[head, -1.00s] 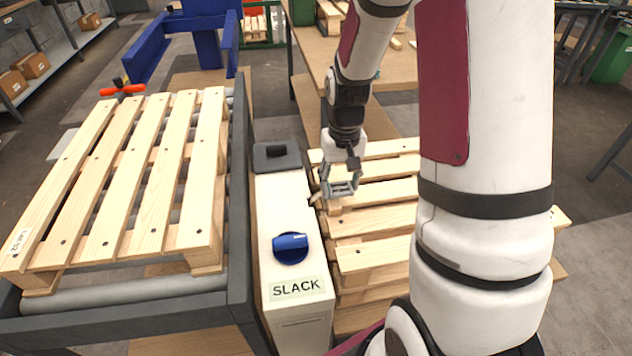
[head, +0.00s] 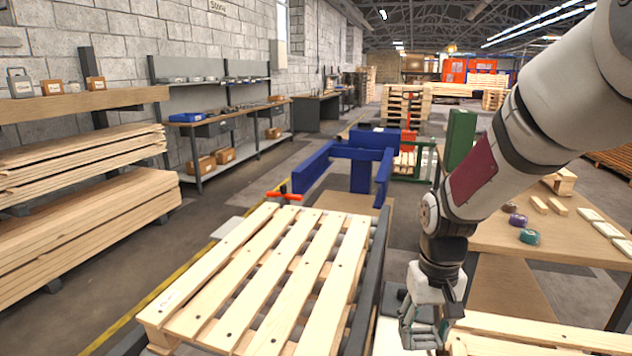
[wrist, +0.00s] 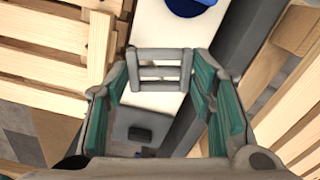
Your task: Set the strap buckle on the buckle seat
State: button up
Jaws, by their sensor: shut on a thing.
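My gripper (head: 424,328) hangs low at the bottom of the head view, by the white cabinet. In the wrist view its two green-padded fingers are shut on the strap buckle (wrist: 160,72), a grey ladder-like frame with crossbars. The buckle is held at the fingertips and overlaps the pale cabinet top behind it. A grey pad with a raised black block (wrist: 140,133) shows between the fingers, apart from the buckle in the picture; it looks like the buckle seat. I cannot tell the height of the buckle above the cabinet.
The white cabinet (head: 386,338) stands between a slatted pallet (head: 265,285) on the left and more pallet boards (head: 530,330) on the right. A blue knob (wrist: 190,5) is on its top. A wooden table (head: 500,235) holds tape rolls behind. A blue frame (head: 360,155) stands beyond.

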aim_at(419, 338)
jog(key=shift+s+a+r+p, duration=0.1)
jog(key=shift+a+r+p, duration=0.3)
jog(key=shift+a+r, duration=0.15)
jog(key=r+p, duration=0.1)
jog(key=p, duration=0.2)
jog(key=r+p, duration=0.1)
jog(key=p, duration=0.2)
jog(key=shift+s, duration=0.2)
jog(key=s+r+p, duration=0.1)
jog(key=p, duration=0.3)
jog(key=shift+p, duration=0.3)
jog(key=p, duration=0.3)
jog(key=shift+s+r, duration=0.3)
jog(key=shift+s, duration=0.1)
jog(key=shift+d+f, duration=0.1)
